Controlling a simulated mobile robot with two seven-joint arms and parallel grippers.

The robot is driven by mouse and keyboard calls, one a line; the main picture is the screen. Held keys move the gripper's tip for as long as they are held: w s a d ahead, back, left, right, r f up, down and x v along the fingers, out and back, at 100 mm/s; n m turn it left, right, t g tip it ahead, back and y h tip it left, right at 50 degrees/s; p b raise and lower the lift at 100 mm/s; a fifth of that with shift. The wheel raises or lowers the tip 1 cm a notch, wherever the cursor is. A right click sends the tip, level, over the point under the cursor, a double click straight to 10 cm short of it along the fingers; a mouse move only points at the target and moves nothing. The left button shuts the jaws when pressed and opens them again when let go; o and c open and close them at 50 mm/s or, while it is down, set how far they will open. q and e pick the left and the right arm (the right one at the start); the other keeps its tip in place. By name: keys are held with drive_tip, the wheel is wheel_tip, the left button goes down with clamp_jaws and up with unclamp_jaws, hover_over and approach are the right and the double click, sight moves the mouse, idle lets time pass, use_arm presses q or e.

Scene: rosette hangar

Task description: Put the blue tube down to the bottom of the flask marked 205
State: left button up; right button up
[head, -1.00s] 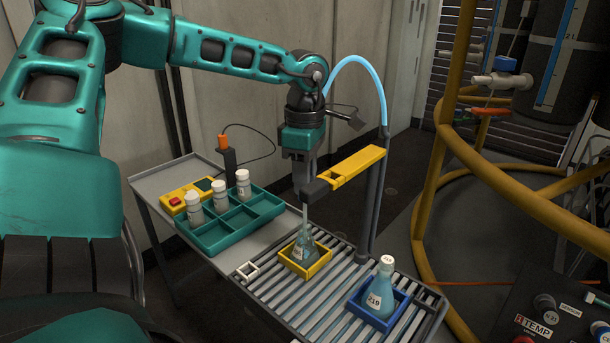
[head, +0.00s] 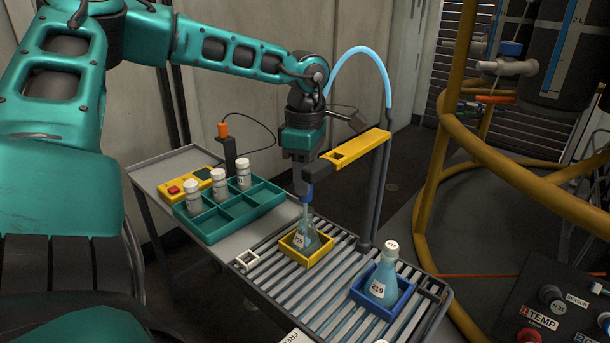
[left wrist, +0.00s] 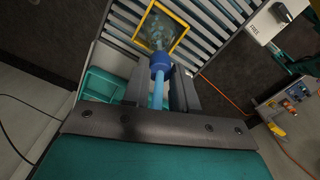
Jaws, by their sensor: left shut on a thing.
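My left gripper (head: 306,188) is shut on the blue tube and points down over the flask (head: 306,238) in the yellow holder (head: 315,255). The tube (left wrist: 158,95) runs between the jaws in the left wrist view, with a dark blue collar (left wrist: 160,62) toward the flask. In the head view the tube's lower part (head: 305,212) goes down into the flask's neck; where its end lies inside is unclear. The flask's label is too small to read. The flask also shows in the left wrist view (left wrist: 156,30). My right gripper is not in view.
A flask marked 219 (head: 383,277) stands in a blue holder (head: 362,297). A yellow bracket (head: 362,143) on a dark post (head: 376,195) stands close beside the gripper. A teal rack (head: 210,230) holds white-capped bottles. The slats between the holders are clear.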

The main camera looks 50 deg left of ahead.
use_arm(q)
drive_tip(key=shift+f, duration=0.3)
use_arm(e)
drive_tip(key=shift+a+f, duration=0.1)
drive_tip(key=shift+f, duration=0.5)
use_arm(q)
drive_tip(key=shift+f+b, duration=0.3)
drive_tip(key=shift+b, duration=0.05)
drive_tip(key=o, duration=1)
drive_tip(key=shift+s+f, duration=0.1)
drive_tip(key=shift+f, duration=0.05)
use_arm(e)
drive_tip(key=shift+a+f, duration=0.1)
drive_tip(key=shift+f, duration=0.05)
use_arm(q)
drive_tip(key=shift+o, duration=0.4)
drive_tip(key=o, duration=0.5)
drive_tip(key=shift+s+f, duration=0.1)
drive_tip(key=shift+w+d+r+p, duration=0.1)
drive_tip(key=shift+w+r+p, duration=0.1)
drive_tip(key=shift+r+p, duration=0.5)
drive_tip(key=shift+w+r+p, duration=0.15)
drive_tip(key=shift+r+p, duration=0.2)
drive_tip(key=shift+r, duration=0.6)
drive_tip(key=shift+r+p, duration=1.05)
drive_tip(key=shift+r, duration=0.65)
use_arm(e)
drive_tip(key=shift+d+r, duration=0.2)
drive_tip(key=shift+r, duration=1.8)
